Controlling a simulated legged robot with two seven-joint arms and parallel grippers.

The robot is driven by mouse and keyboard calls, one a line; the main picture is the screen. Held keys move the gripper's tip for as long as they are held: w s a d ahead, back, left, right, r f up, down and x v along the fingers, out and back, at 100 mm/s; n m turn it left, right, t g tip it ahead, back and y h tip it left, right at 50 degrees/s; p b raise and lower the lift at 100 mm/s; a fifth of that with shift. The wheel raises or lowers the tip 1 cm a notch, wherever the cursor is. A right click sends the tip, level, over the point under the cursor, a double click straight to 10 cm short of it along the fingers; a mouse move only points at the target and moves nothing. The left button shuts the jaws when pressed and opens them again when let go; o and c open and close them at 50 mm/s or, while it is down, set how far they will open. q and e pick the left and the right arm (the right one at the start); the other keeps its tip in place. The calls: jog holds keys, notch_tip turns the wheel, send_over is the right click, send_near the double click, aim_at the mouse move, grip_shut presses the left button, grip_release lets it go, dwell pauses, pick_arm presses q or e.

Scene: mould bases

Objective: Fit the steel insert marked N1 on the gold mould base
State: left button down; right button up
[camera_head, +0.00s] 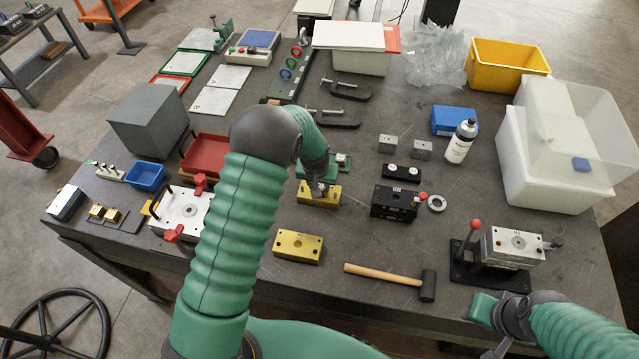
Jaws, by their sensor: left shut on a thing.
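My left gripper (322,188) is shut on a small steel insert, mostly hidden by the fingers, right at the top of a gold block (318,198) in the middle of the table. I cannot tell whether the insert touches the block or sits in it, and its mark is not readable. A second gold block (298,247) with a top label and corner holes lies nearer the front. Two grey steel inserts (387,144) (422,150) stand apart behind the black block. My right gripper (498,348) is low at the front right, partly cut off; its jaws are unclear.
A black block (395,202) and a steel ring (437,203) lie right of the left gripper. A hammer (395,277) lies in front. A lever fixture with a steel block (512,246) stands at right. A white plate fixture with red clamps (184,210) stands left of my arm.

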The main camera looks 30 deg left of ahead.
pick_arm(q)
jog(key=shift+f+b, duration=0.3)
jog(key=shift+f, duration=0.15)
jog(key=c, duration=0.9)
grip_release()
